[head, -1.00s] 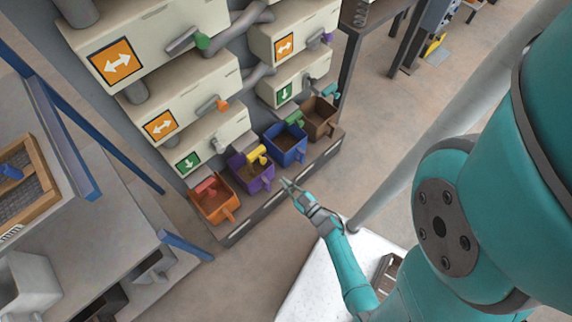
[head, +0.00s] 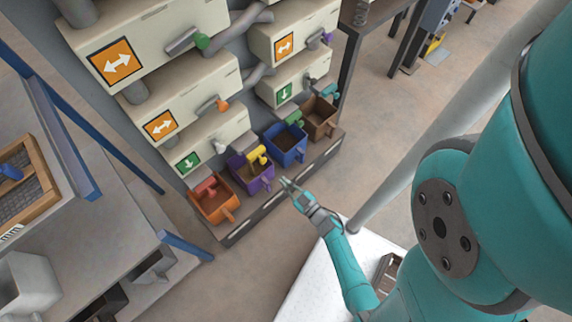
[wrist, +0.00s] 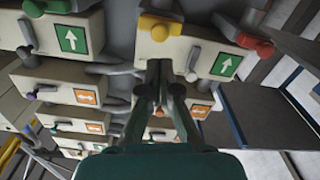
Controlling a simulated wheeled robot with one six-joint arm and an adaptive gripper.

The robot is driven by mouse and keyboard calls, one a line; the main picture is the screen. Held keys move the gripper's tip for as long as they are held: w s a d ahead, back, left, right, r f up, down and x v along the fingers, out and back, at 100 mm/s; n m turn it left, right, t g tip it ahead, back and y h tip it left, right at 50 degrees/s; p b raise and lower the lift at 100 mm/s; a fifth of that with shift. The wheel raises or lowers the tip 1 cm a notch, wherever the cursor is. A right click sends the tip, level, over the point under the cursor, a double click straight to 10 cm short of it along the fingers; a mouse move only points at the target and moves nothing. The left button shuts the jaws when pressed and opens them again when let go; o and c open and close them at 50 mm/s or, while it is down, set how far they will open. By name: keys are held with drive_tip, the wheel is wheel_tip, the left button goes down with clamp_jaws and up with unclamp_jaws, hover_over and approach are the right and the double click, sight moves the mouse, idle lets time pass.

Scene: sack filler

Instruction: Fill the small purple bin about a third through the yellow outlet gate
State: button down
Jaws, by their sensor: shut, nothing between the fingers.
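The small purple bin (head: 264,182) stands on a low ledge between an orange bin and a blue bin in the head view. Its inside looks brownish; the fill level is hard to tell. The yellow outlet gate (head: 257,156) hangs above it and hides part of its opening. The yellow part also shows at the top of the wrist view (wrist: 160,27). My gripper (head: 286,182) is shut and empty, in front of and to the right of the purple bin, apart from it. In the wrist view its fingertips (wrist: 159,66) are together, below the yellow part.
An orange bin (head: 228,210), a blue bin (head: 294,155) and a brown bin (head: 328,127) share the ledge (head: 255,218). Cream housings with arrow signs rise behind. A grey bench (head: 120,240) with blue rails stands left. The floor right of the ledge is clear.

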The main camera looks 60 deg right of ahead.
sight(265, 162)
drive_tip(key=shift+x, duration=3.1)
drive_tip(key=shift+d+f, duration=0.1)
drive_tip(key=shift+f, duration=0.1)
idle(3.7)
drive_tip(key=shift+x, duration=2.6)
drive_tip(key=v, duration=0.9)
